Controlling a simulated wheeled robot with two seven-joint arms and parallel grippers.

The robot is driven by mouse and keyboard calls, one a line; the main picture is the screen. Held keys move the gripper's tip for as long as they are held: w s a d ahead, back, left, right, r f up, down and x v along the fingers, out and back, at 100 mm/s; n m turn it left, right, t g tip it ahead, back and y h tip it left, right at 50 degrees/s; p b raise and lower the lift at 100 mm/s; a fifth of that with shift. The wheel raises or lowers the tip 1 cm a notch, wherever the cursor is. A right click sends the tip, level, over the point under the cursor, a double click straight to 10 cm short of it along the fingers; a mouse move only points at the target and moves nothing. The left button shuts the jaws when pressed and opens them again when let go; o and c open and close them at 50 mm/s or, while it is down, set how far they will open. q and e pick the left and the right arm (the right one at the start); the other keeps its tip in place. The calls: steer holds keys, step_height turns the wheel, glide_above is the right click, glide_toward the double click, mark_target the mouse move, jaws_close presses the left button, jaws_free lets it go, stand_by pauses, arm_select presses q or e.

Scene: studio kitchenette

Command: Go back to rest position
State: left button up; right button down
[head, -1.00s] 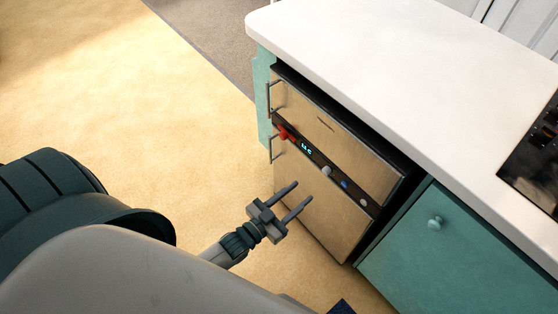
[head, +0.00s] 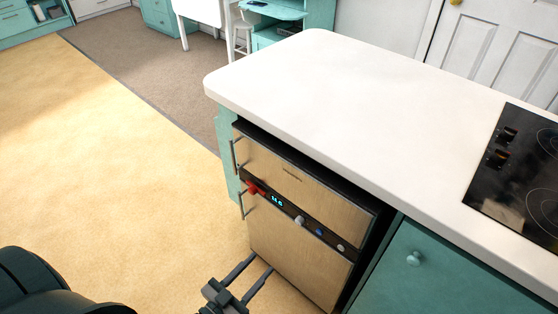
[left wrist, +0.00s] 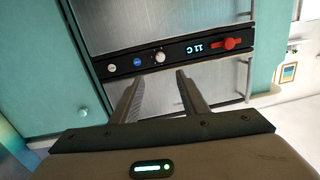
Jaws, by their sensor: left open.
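My left gripper (head: 262,262) is low in the head view, in front of the lower part of the wood-coloured appliance (head: 290,250) under the counter. Its two fingers are apart with nothing between them. In the left wrist view the open gripper (left wrist: 160,76) points at the appliance front, with the dark control strip (left wrist: 180,55) beyond its tips. I cannot tell the exact gap to the door. My right gripper does not show in either view.
The white countertop (head: 330,90) overhangs the appliance, with a black cooktop (head: 520,175) at right. A red knob (head: 255,188) and bar handles (head: 235,157) stick out from the appliance. A teal cabinet (head: 440,275) stands beside it. The yellow floor (head: 120,170) at left is clear.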

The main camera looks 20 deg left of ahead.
arm_select(q)
steer(key=s+f+g+y, duration=0.1)
steer(key=s+f+g, duration=0.2)
steer(key=f, duration=0.7)
steer(key=s+d+f+n+g+y, duration=0.1)
steer(key=s+f+g, duration=0.3)
steer(key=f, duration=0.6)
steer(key=s+d+f+g+y, duration=0.1)
steer(key=s+f+g, duration=0.3)
steer(key=f, duration=0.7)
steer(key=shift+s+n+y, duration=0.4)
steer(key=shift+s+y, duration=0.1)
steer(key=shift+s, duration=0.3)
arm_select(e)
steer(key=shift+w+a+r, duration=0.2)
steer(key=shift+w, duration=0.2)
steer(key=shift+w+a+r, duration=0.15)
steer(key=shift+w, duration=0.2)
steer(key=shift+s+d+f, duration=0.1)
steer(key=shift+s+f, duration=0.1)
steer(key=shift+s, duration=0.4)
